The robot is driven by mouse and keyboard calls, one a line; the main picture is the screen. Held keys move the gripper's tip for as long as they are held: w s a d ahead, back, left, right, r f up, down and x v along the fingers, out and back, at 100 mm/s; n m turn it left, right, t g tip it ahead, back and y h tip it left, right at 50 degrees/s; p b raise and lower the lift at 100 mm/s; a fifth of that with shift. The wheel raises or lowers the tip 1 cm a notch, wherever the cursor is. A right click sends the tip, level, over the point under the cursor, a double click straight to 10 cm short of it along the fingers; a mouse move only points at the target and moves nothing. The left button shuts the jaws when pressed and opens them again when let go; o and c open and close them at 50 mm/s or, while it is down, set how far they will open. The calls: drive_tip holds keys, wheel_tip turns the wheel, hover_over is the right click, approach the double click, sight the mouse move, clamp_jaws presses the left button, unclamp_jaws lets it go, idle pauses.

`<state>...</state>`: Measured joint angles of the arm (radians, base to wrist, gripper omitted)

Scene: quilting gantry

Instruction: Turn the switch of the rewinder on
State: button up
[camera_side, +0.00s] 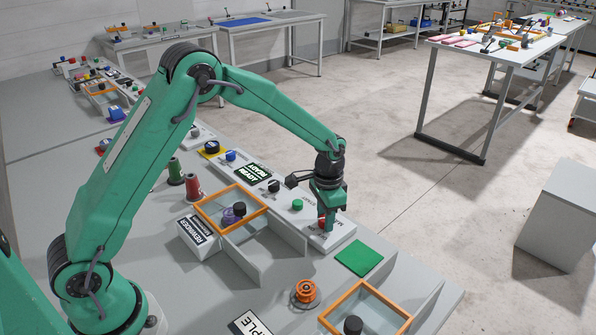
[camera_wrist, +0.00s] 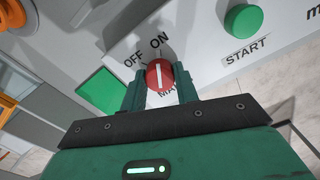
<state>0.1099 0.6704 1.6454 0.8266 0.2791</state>
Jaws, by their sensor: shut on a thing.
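The switch is a round red knob (camera_wrist: 160,75) with a white line, on a light grey panel (camera_wrist: 205,50) in the wrist view. OFF is printed at its upper left and ON above it. The white line points up, nearer ON than OFF; I cannot tell whether it meets the ON mark exactly. My gripper (camera_wrist: 158,84) has one green finger on each side of the knob and is shut on it. In the side view my gripper (camera_side: 322,222) reaches down to the panel's right end, and the knob is mostly hidden. A REWINDER sign (camera_side: 197,232) stands to the left.
A green START button (camera_wrist: 242,21) is near the knob; it also shows in the side view (camera_side: 297,205). A green square (camera_side: 359,258) lies right of the panel. Open floor lies beyond the bench.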

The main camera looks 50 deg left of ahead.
drive_tip(key=o, duration=1)
drive_tip(key=shift+r, duration=0.15)
wheel_tip(320, 180, up, 7)
drive_tip(key=shift+r, duration=0.3)
drive_tip(key=shift+s+r, duration=0.2)
drive_tip(key=shift+r, duration=0.2)
drive_tip(key=s+a+r+n+t, duration=0.1)
drive_tip(key=s+a+r+t, duration=0.1)
drive_tip(key=s+r, duration=0.6)
drive_tip(key=s+a+r+n+t, duration=0.2)
drive_tip(key=s+r, duration=0.4)
drive_tip(key=s, duration=0.4)
drive_tip(key=shift+n+t, duration=0.7)
drive_tip(key=shift+t, duration=0.1)
drive_tip(key=s, duration=0.3)
drive_tip(key=s+a, duration=0.1)
drive_tip(key=s, duration=0.5)
drive_tip(key=shift+s+a+f, duration=0.15)
drive_tip(key=shift+a+f, duration=0.1)
drive_tip(key=shift+f, duration=0.05)
